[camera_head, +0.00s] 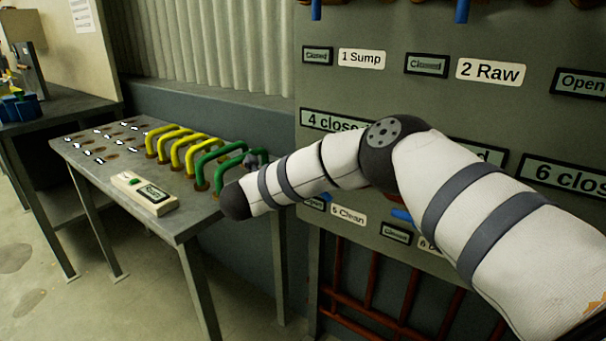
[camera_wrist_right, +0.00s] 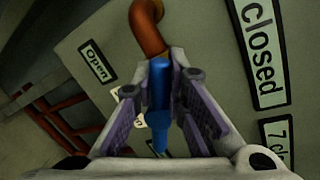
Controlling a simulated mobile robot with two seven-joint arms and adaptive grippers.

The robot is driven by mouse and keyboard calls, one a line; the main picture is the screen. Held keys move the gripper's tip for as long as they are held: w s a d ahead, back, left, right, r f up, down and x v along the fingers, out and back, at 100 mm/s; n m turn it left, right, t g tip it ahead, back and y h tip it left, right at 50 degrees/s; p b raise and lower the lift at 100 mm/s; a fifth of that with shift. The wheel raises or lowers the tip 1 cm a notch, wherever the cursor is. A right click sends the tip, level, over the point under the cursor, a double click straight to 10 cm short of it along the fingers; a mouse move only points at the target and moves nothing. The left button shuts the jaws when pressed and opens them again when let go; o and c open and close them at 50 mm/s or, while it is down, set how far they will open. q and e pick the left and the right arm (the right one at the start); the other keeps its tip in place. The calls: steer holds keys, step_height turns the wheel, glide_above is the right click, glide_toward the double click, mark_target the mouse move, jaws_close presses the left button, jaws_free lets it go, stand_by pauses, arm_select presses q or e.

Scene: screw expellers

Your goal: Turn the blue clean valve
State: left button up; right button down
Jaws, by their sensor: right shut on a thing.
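In the right wrist view, the blue clean valve handle (camera_wrist_right: 159,95) hangs below a brown-orange pipe end. My right gripper (camera_wrist_right: 167,72) has its two purple-padded fingers on either side of the handle, shut on it near the tips. A sign beside it reads "Open" (camera_wrist_right: 97,62); a small label behind the finger is mostly hidden. In the head view, my right arm crosses the panel, and the "5 Clean" label (camera_head: 348,215) shows below my forearm. The gripper is not clearly visible there. My left gripper is in neither view.
The grey panel (camera_head: 425,30) carries "1 Sump", "2 Raw" and other signs. Another blue handle (camera_head: 402,215) sits right of the clean label. Red pipes (camera_head: 372,280) run below. A metal table (camera_head: 125,190) at left holds yellow and green handles (camera_head: 205,160) and a small box (camera_head: 146,193).

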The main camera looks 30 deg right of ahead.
steer(key=shift+f, duration=0.15)
steer(key=c, duration=1.6)
jaws_free()
steer(key=v, duration=1.2)
steer(key=shift+a, duration=0.1)
steer(key=s+a, duration=0.1)
steer(key=a, duration=0.1)
steer(key=s+a, duration=0.1)
steer(key=a, duration=0.1)
steer(key=s+a+p, duration=0.1)
steer(key=a, duration=0.2)
steer(key=shift+a, duration=0.15)
